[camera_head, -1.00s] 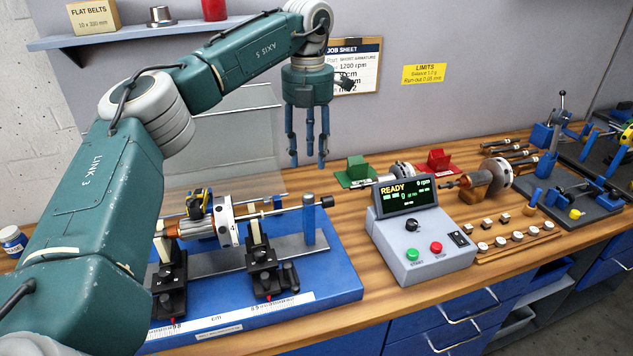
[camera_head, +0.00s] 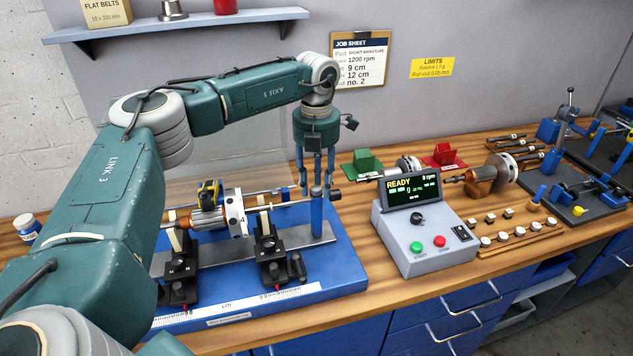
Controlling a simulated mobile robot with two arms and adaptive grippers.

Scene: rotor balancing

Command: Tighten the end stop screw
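The end stop is a blue post (camera_head: 316,222) at the right end of the balancing stand on the blue base plate (camera_head: 347,267). A dark knob (camera_head: 335,194) shows at the right of the post's top, apparently the end stop screw. My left gripper (camera_head: 316,192) points down with its fingers spread around or just in front of the post's top, beside the knob. Contact cannot be made out, and the fingers partly hide the post's top. The rotor (camera_head: 211,218), with a pale disc, lies across two black supports (camera_head: 271,256). My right gripper is out of view.
A grey control box (camera_head: 425,235) reading READY stands right of the base plate. A clear shield (camera_head: 215,165) stands behind the rotor. Green (camera_head: 363,164) and red (camera_head: 443,157) holders sit at the back. Small weights line a wooden rack (camera_head: 515,237). Bare table lies between base and box.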

